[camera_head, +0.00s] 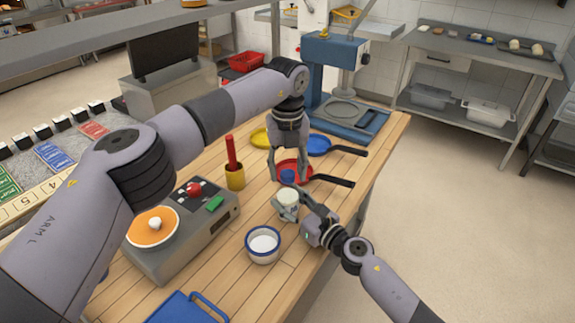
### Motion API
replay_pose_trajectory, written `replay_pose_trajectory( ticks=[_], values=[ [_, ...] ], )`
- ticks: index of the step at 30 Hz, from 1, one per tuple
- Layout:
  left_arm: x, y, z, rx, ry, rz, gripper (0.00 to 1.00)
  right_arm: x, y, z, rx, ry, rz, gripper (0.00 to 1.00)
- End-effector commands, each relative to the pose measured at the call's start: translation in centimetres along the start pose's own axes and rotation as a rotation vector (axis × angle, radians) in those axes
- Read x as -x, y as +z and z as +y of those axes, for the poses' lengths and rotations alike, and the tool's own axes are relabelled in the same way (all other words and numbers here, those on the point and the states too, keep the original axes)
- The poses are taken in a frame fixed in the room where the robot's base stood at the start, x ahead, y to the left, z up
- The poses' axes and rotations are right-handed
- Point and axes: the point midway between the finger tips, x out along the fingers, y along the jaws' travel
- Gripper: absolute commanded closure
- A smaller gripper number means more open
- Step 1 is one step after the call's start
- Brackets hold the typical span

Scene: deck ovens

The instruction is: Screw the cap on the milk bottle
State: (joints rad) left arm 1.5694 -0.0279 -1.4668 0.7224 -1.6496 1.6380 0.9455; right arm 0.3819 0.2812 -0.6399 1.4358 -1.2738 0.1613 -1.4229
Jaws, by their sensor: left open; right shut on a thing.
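My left gripper (288,178) is open and points down over the red pan (304,178), with one finger on each side of a small blue piece, which looks like the cap (288,176). I cannot tell whether the fingers touch it or what it rests on. The whitish milk bottle (287,197) stands just in front of it, towards the near side. My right gripper (291,207) comes from the lower right and is shut on the bottle, hiding part of its side. The bottle's opening is too small to make out clearly.
A white bowl with a blue rim (263,231) stands near the bottle. A scale-like machine with an orange plate (142,234) and a yellow cup (235,179) with a red stick are to the left. A blue pan (320,143) and a blue press (335,55) stand behind.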

Motion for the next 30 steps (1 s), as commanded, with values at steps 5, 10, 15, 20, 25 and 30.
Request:
replay_pose_trajectory(
  ticks=[5,10,15,20,25,30],
  values=[
    [0.03,0.0,0.01,0.0,0.0,0.0,0.65,0.0,-0.01,-0.01,0.0,0.0,0.0,1.0],
    [0.05,0.0,0.0,0.0,0.0,0.0,0.76,0.0,-0.01,-0.01,0.0,0.0,0.0,1.0],
    [0.05,0.0,-0.01,0.0,0.0,0.0,0.88,0.01,-0.02,0.0,0.0,0.0,0.0,1.0],
    [0.06,0.0,-0.01,-0.001,0.0,0.0,0.98,0.01,-0.02,0.0,0.0,0.0,0.0,1.0],
    [0.06,-0.01,-0.02,-0.001,0.0,0.0,1.0,0.01,-0.02,0.0,0.0,0.0,0.0,1.0],
    [0.07,0.0,-0.02,-0.118,0.0,0.0,1.0,0.01,-0.02,0.0,0.0,0.0,0.0,1.0]
  ],
)
